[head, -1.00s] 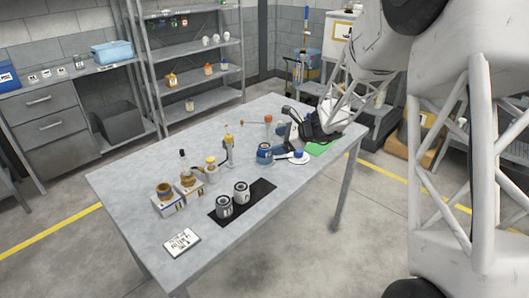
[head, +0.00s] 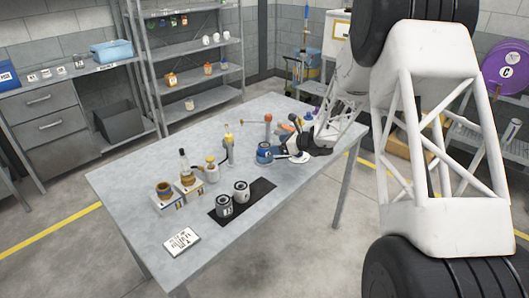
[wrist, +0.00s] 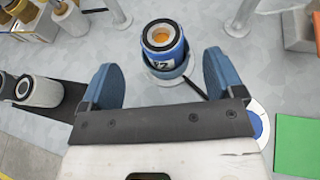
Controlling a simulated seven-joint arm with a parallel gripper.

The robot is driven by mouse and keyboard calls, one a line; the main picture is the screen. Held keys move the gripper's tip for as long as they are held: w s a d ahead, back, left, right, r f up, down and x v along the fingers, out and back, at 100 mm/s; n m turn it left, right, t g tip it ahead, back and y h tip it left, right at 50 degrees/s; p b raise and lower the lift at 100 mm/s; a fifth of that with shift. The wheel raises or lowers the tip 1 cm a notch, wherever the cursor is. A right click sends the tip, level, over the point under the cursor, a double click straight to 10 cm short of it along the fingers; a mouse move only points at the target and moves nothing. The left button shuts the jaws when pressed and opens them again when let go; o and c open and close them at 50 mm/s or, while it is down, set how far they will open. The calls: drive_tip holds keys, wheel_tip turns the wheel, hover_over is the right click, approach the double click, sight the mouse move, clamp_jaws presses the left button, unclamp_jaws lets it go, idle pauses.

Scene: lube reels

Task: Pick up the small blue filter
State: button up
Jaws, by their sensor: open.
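The small blue filter (head: 264,154) stands upright on the grey table, right of centre. In the wrist view the filter (wrist: 158,61) shows a dark rim, an orange core and a white label band; a blue ring and a thin dark bar show by its base. My gripper (wrist: 159,75) is open and empty, its two blue fingers spread wide. The filter lies ahead of the fingertips, roughly midway between them, and no contact shows. In the head view my gripper (head: 293,132) is just right of the filter, partly hidden by my arm.
Two dark-and-white filters (head: 225,206) (head: 241,191) stand on a black mat (head: 262,188). Bottles and boxes (head: 165,203) stand further left. A white sign (head: 181,242) lies at the front. A green mat (wrist: 296,143) and a white disc (wrist: 261,108) lie near my right finger.

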sight(265, 145)
drive_tip(key=shift+x, duration=1.25)
drive_tip(key=shift+a, duration=0.1)
drive_tip(key=shift+x, duration=2.55)
drive_tip(key=shift+w, duration=0.1)
drive_tip(key=c, duration=1.2)
